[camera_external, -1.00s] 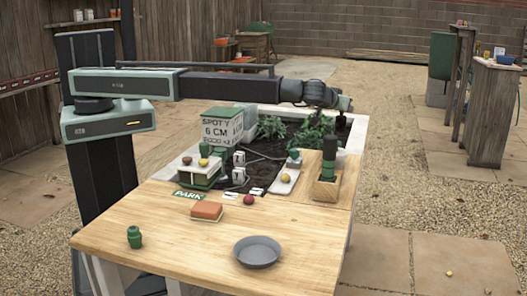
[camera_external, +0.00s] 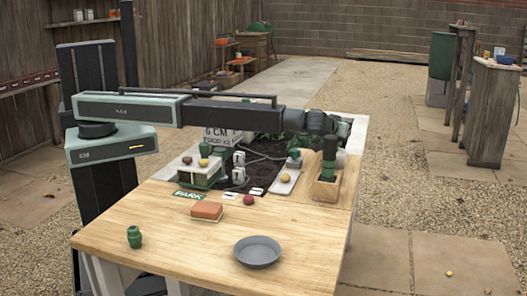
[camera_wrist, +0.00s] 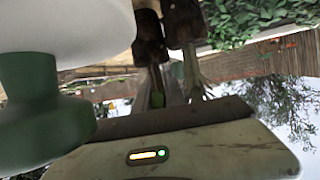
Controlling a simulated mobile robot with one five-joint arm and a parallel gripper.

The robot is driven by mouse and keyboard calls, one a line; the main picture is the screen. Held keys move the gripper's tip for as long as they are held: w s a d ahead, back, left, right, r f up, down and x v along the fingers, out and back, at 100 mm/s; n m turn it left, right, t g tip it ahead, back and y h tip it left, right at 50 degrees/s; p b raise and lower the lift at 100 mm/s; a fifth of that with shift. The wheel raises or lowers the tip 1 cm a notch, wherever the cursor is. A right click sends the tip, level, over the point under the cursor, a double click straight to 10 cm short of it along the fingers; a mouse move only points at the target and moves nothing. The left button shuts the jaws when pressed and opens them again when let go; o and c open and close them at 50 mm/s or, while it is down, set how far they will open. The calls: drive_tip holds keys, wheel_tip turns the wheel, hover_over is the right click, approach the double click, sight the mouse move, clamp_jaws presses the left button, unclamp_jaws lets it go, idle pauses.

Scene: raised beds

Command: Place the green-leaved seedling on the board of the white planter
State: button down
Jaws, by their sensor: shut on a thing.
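The white planter (camera_external: 362,128) is a pale-rimmed bed of dark soil beyond the tabletop. A light wooden board (camera_external: 345,186) lies along its right side. My gripper (camera_external: 342,130) is low over the planter's far right part, among green leaves, with its tips hard to make out. In the wrist view my gripper's dark fingers (camera_wrist: 168,35) are close together. What they hold is not clear; thin pale strands (camera_wrist: 195,75) show beside them. Green leaves (camera_wrist: 262,20) fill the upper right there. I cannot tell which leaves are the seedling's.
The front tabletop is mostly clear.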

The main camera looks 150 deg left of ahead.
drive_tip(key=shift+f, duration=0.5)
drive_tip(key=c, duration=1.7)
unclamp_jaws()
drive_tip(key=shift+w+d+r+p, duration=0.1)
drive_tip(key=shift+d+r+p, duration=0.15)
drive_tip(key=shift+r+p, duration=0.15)
drive_tip(key=p+v, duration=0.4)
drive_tip(key=v, duration=0.7)
drive_tip(key=shift+w+d, duration=0.15)
drive_tip(key=shift+f, duration=0.1)
